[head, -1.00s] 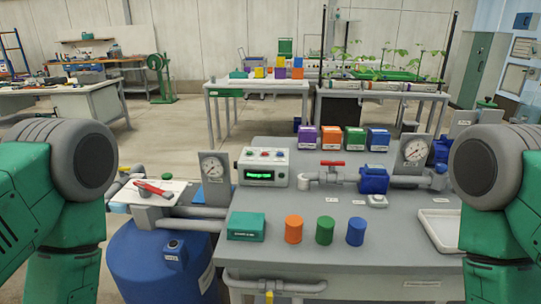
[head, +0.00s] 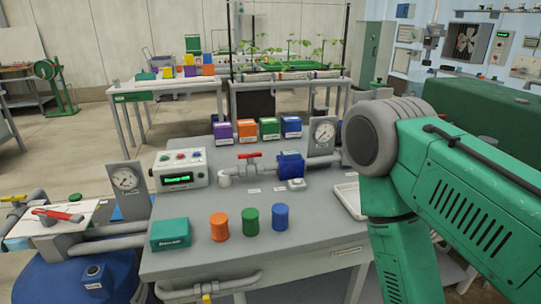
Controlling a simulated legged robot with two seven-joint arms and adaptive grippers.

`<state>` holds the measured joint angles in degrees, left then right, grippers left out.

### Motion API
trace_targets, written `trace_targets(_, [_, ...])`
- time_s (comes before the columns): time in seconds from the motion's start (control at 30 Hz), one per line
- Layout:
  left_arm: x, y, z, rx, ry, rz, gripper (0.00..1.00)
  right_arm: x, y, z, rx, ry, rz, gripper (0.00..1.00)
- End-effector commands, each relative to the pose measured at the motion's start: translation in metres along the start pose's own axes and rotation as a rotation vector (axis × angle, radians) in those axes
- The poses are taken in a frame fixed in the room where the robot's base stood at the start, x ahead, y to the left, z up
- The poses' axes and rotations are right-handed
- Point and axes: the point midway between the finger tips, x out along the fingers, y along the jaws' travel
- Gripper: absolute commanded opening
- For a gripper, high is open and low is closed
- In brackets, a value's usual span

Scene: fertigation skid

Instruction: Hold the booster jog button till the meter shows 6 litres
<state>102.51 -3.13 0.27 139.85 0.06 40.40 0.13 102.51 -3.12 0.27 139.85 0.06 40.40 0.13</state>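A pale control box (head: 181,168) with a lit green display (head: 178,179) and small coloured buttons stands at the back left of the grey bench. The display text is too small to read. A dark blue box with a round dark top (head: 93,274) is on the blue tank at lower left. I cannot tell which of these is the booster jog button. Neither gripper is in view; only my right arm shows at right.
A red-handled valve (head: 249,156) is on the pipe. A teal box (head: 170,234) and orange (head: 219,226), green (head: 250,221) and blue (head: 280,217) cylinders stand at the front. A white tray (head: 348,198) is partly hidden by my arm.

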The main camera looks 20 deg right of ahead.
Motion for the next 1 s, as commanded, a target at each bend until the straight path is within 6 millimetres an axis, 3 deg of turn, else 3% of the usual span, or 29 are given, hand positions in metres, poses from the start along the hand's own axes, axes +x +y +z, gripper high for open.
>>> trace_targets(0.27, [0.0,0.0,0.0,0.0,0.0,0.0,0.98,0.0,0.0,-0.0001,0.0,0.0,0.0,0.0])
trace_targets(0.5, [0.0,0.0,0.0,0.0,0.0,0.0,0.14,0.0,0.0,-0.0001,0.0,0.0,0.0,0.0])
trace_targets(0.53, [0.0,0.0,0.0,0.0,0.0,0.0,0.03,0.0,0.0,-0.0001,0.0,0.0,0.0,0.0])
trace_targets(0.57, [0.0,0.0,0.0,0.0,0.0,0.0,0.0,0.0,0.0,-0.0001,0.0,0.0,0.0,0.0])
trace_targets(1.0, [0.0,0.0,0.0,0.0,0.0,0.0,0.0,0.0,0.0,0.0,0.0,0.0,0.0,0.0])
